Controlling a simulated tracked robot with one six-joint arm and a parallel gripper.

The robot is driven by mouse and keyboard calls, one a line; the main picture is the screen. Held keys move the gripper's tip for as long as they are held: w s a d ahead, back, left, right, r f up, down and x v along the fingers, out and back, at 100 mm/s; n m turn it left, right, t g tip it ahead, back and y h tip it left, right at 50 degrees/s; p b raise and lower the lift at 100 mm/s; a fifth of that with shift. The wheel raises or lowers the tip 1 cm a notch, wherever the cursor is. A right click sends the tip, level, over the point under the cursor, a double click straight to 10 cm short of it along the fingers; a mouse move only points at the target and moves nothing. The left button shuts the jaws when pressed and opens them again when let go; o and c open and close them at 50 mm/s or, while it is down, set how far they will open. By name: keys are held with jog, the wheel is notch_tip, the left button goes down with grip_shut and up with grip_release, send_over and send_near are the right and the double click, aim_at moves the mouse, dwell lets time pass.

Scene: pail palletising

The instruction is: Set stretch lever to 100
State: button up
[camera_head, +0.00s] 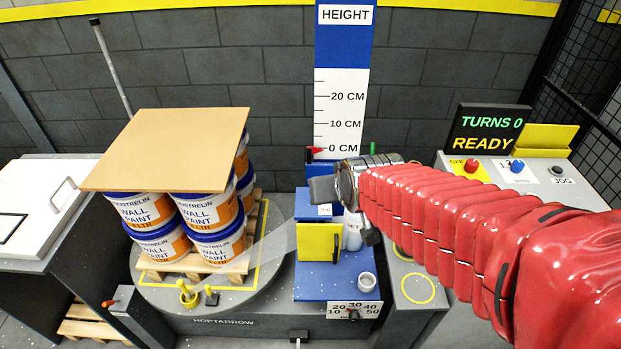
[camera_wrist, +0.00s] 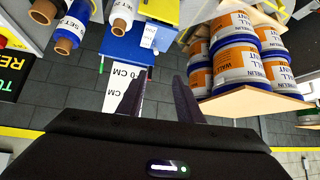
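A blue film carriage (camera_head: 335,275) stands at the foot of the mast, right of the turntable. A small white label (camera_head: 324,210) on its upper part carries a number too small to read surely. No lever marked stretch can be made out; my arm and gripper cover part of the carriage. A dial (camera_head: 354,314) marked 10 to 50 sits on the front. My gripper (camera_head: 322,190) hangs in front of the carriage's upper part. In the wrist view my gripper (camera_wrist: 162,75) has its two dark fingers apart with nothing between them. The carriage (camera_wrist: 130,45) shows beyond them.
Paint pails (camera_head: 205,215) stand stacked on a pallet (camera_head: 185,270) under a brown board (camera_head: 170,150), on the turntable (camera_head: 160,297). The height mast (camera_head: 342,100) rises behind the carriage. A panel (camera_head: 525,175) with red and blue controls is at right; its display (camera_head: 487,130) reads TURNS 0, READY.

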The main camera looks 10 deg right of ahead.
jog(key=w+f+t, duration=0.5)
jog(key=w+f, duration=0.7)
jog(key=w, duration=0.4)
notch_tip(320, 180, down, 12)
jog(key=s+t+h, duration=0.1)
jog(key=s+t, duration=0.1)
jog(key=t, duration=0.2)
jog(key=shift+h, duration=0.3)
jog(key=shift+w+d+f, duration=0.1)
jog(key=w, duration=0.9)
jog(key=w+d, duration=0.1)
jog(key=w, duration=0.3)
jog(key=shift+w, duration=0.35)
jog(key=shift+c, duration=0.5)
